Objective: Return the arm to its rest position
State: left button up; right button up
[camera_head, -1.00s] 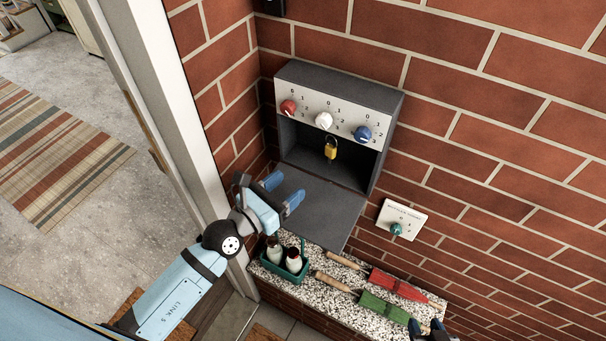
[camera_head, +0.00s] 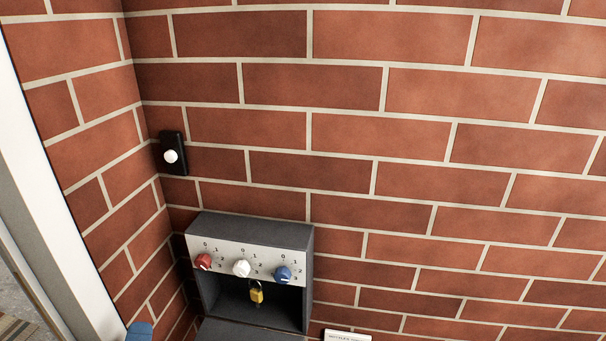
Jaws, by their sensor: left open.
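Only a blue fingertip of my left gripper (camera_head: 139,332) shows, at the bottom edge of the head view. It is to the left of the grey box and apart from it. The rest of this gripper and its arm are cut off by the frame, and nothing is seen held. My right gripper is out of view.
A dark grey box (camera_head: 309,262) on the brick wall has a red knob (camera_head: 203,262), a white knob (camera_head: 241,268) and a blue knob (camera_head: 283,274). A brass padlock (camera_head: 256,293) hangs below them. A black switch (camera_head: 173,154) is above left. A white door frame (camera_head: 50,215) stands at left.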

pick_arm(q)
jog(key=s+a+f+n+g+y, duration=0.1)
jog(key=s+a+f+n+g, duration=0.3)
jog(key=n, duration=0.3)
jog(key=s+a+f+n+g+y, duration=0.1)
jog(key=s+f+n+g, duration=0.25)
jog(key=n+g, duration=0.35)
jog(key=s+d+f+n+g+h, duration=0.45)
jog(key=s+d+h, duration=0.2)
jog(key=s, duration=0.25)
jog(key=w+d+f+m+t+h+p, duration=0.1)
jog(key=w+d+f+t+h+p, duration=0.1)
jog(key=w+d+f+t+p, duration=0.3)
notch_tip(320, 180, down, 3)
jog(key=shift+w+d+f+t, duration=0.2)
jog(key=shift+w+d+t, duration=0.2)
jog(key=shift+d+t, duration=0.35)
dwell(0.4)
